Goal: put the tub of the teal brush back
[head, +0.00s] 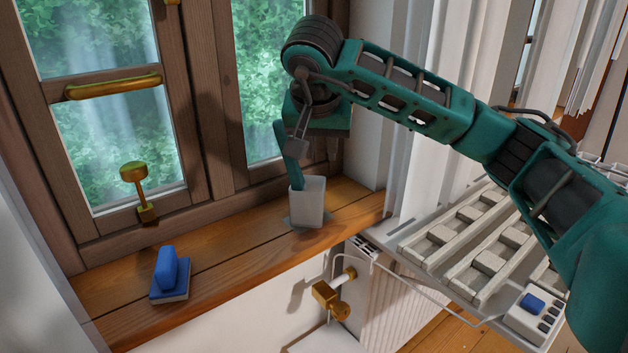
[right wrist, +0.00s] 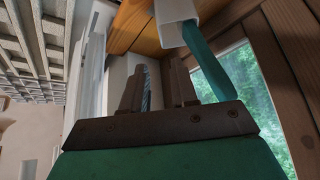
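The pale grey-white tub (head: 311,203) stands upright on the wooden window sill, at its right part. The teal brush (head: 290,160) sticks up out of it, leaning left. In the right wrist view the tub (right wrist: 176,12) shows at the top edge and the brush (right wrist: 207,62) runs down to the right of the fingers. My right gripper (head: 321,152) is above the tub and beside the brush, touching neither as far as I can see. Its fingers (right wrist: 157,75) are apart with nothing held between them. My left gripper is in neither view.
A blue block-like tool (head: 168,275) lies on the left of the sill (head: 235,250). A flat grey patch (head: 297,222) shows under the tub. The window handle (head: 135,180) juts out on the left. A brass valve (head: 330,298) is below the sill. A slatted pale rack (head: 470,240) stands right.

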